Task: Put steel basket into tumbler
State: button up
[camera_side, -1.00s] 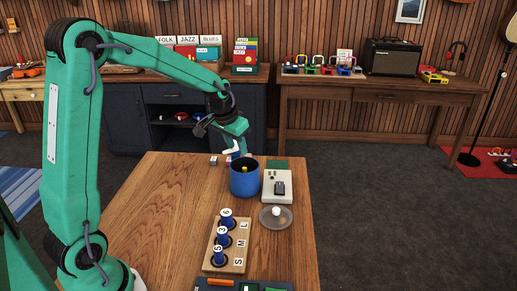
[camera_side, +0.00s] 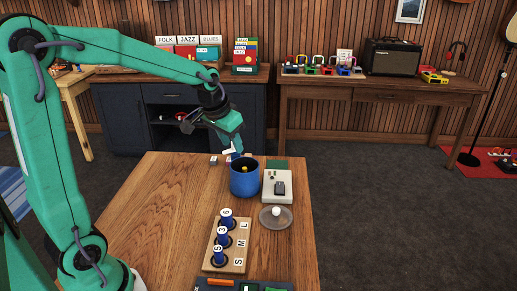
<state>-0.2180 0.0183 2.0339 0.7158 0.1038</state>
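A blue cylindrical cup (camera_side: 244,181), which looks like the tumbler, stands upright on the wooden table, open at the top. Something small and yellow (camera_side: 244,169) shows inside it. My gripper (camera_side: 231,151) is above the table's far part, just behind and left of the cup's rim, apart from it as far as I can see. Its pale fingertips point down, and the view is too small to tell whether they are open or hold anything. I cannot make out a steel basket; small light blocks (camera_side: 213,161) sit near the fingertips.
A wooden stand (camera_side: 238,263) marked S, M, L holds blue numbered pegs. The table's left side (camera_side: 160,220) is clear.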

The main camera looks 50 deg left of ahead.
jog(key=s+d+r, duration=0.1)
jog(key=s+d, duration=0.2)
jog(key=s, duration=0.3)
jog(key=s+d+r+m+t, duration=0.1)
jog(key=s+d, duration=0.2)
jog(key=s, duration=0.3)
jog(key=s+d+r+h, duration=0.1)
jog(key=s+d, duration=0.2)
jog(key=s, duration=0.4)
jog(key=shift+r+t, duration=0.3)
jog(key=shift+r, duration=0.1)
